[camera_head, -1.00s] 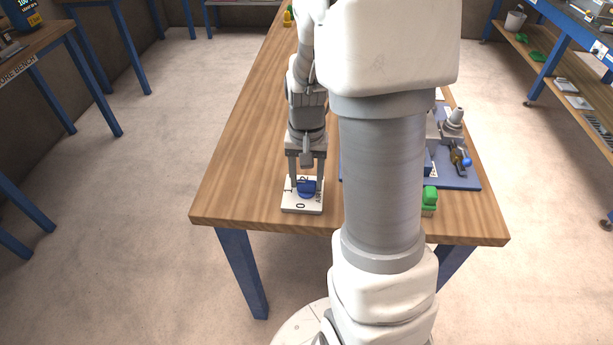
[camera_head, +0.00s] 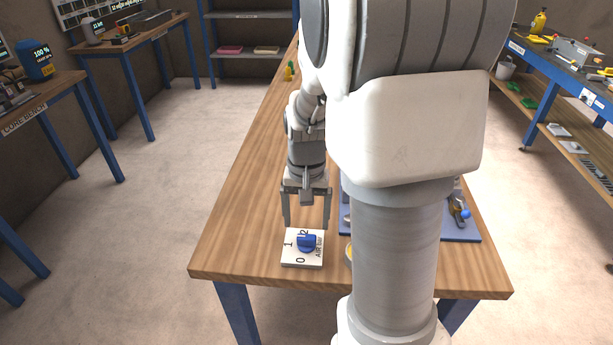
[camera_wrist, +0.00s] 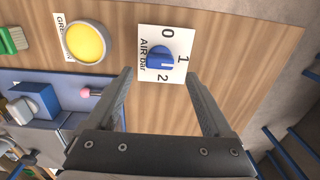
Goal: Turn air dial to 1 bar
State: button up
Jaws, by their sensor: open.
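The air dial is a blue knob (camera_head: 307,242) on a white square plate (camera_head: 288,261) marked 0, 1, 2 and "AIR bar", near the bench's front edge. The knob (camera_wrist: 160,56) and its plate (camera_wrist: 147,73) also show in the wrist view. I cannot tell for sure which number the knob points to. My gripper (camera_head: 306,223) is open and empty, pointing down, with its fingertips apart from the knob and a little above it. In the wrist view the fingers (camera_wrist: 159,76) frame the near side of the plate without touching the knob.
A yellow round button (camera_wrist: 86,43) on a labelled plate sits beside the dial. A blue mat (camera_head: 466,234) with equipment lies to the right, partly hidden by my arm. The wooden bench (camera_head: 235,235) is clear left of the dial.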

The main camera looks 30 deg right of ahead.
aim_at(306, 236)
notch_tip(306, 236, up, 13)
jog(key=p, duration=0.1)
jog(key=shift+p, duration=0.4)
jog(key=shift+f, duration=0.1)
jog(key=s+a+r+n+t+p, duration=0.2)
jog(key=s+a+r+n+t, duration=0.3)
jog(key=s+a, duration=0.5)
jog(key=shift+s+a+r+n+t, duration=0.35)
jog(key=shift+s+r+n, duration=0.55)
jog(key=shift+s, duration=0.35)
jog(key=c, duration=0.5)
jog(key=shift+d, duration=0.15)
jog(key=shift+c, duration=0.3)
